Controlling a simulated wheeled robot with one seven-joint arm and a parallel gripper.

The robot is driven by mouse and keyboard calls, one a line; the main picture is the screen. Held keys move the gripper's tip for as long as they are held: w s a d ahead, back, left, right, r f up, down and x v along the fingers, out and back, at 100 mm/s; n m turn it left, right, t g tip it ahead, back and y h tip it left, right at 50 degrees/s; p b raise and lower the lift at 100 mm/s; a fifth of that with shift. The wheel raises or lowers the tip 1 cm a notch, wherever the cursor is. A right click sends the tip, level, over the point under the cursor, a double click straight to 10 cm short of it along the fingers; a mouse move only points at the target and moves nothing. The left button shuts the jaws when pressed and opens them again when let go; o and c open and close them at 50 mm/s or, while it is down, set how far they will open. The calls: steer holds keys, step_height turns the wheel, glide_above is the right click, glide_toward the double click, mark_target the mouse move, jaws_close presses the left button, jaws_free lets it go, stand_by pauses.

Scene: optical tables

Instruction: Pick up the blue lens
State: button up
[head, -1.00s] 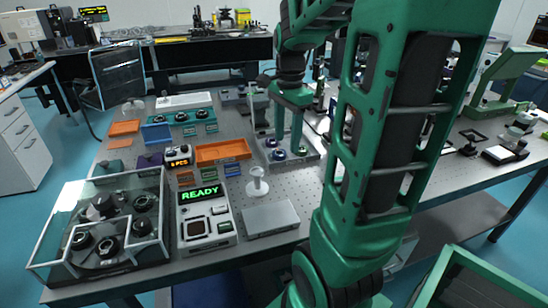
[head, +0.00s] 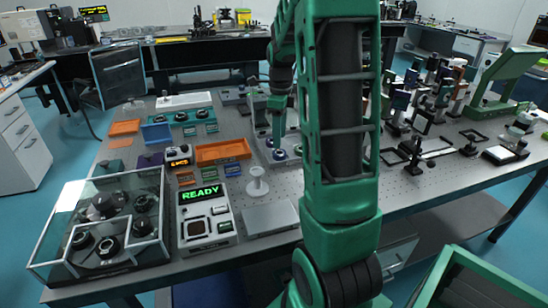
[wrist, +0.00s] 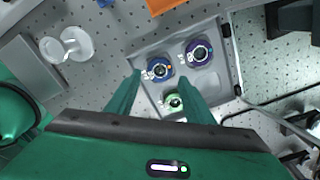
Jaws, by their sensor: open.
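The blue lens (wrist: 159,69) is a round mount with a dark blue ring, sitting in a grey tray (wrist: 222,82). It also shows in the head view (head: 280,154). A purple-ringed lens (wrist: 198,53) sits to its right and a green-ringed lens (wrist: 174,101) is nearer in the same tray. My gripper (wrist: 160,76) is open and empty, pointing down over the tray. In the wrist view its fingertips appear on either side of the blue lens. I cannot tell how far above it they are. In the head view my arm hides part of the tray.
A white pedestal dish (head: 258,186) and a grey plate (head: 271,217) stand left of the tray. An orange tray (head: 222,151) lies beyond them. A device reading READY (head: 205,214) and a glass-walled enclosure (head: 104,222) are at the left. Several optical mounts crowd the table's right side.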

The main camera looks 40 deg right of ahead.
mark_target(279, 152)
steer(key=shift+d+f, duration=0.1)
steer(key=shift+f, duration=2.8)
steer(key=shift+c, duration=0.3)
steer(key=c, duration=0.8)
